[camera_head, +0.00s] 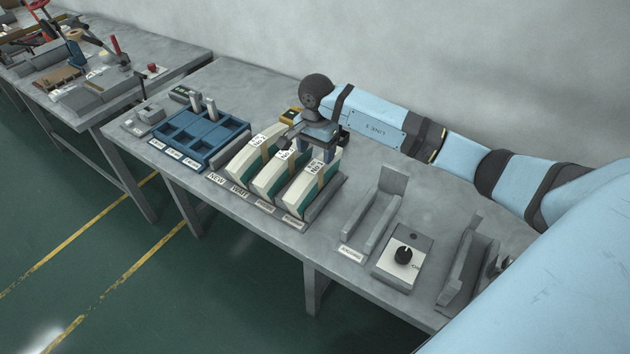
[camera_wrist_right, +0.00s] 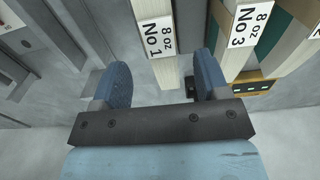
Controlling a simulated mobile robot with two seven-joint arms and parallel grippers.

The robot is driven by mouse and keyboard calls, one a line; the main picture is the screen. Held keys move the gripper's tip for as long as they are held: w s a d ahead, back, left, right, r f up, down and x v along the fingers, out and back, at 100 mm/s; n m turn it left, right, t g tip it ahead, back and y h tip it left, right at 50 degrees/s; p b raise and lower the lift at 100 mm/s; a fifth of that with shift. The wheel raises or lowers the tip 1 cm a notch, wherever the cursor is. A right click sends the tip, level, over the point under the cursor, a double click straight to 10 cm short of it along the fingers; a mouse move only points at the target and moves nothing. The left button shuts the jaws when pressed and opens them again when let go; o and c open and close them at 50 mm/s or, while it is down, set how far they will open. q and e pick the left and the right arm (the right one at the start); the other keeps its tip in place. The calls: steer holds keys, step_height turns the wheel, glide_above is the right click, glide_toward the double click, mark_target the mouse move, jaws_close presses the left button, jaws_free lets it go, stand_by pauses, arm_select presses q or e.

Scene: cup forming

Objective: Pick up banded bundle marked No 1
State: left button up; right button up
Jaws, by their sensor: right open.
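The banded bundle marked No 1 (camera_head: 304,193) is the rightmost of three pale bundles with green lower parts standing on edge in a grey rack. In the right wrist view its white end label reads "8 oz No 1" (camera_wrist_right: 158,38). My right gripper (camera_head: 318,146) is above the back of this bundle and partly covers the area behind it. In the wrist view its two blue fingers (camera_wrist_right: 160,78) are apart, with the end of No 1 showing between and beyond them. I cannot tell if they touch it. My left gripper is not in view.
The No 3 bundle (camera_wrist_right: 239,40) stands close beside No 1. A blue divided tray (camera_head: 196,135) lies left of the bundles.

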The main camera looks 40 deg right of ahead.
mark_target(315, 167)
steer(key=shift+s+a+f+p, duration=0.15)
steer(key=shift+f+p, duration=0.15)
steer(key=shift+f, duration=1.3)
steer(key=shift+a+f+p, duration=0.15)
steer(key=shift+f+p, duration=0.15)
steer(key=shift+f, duration=1.25)
steer(key=shift+c, duration=0.5)
steer(key=shift+r, duration=0.1)
jaws_close()
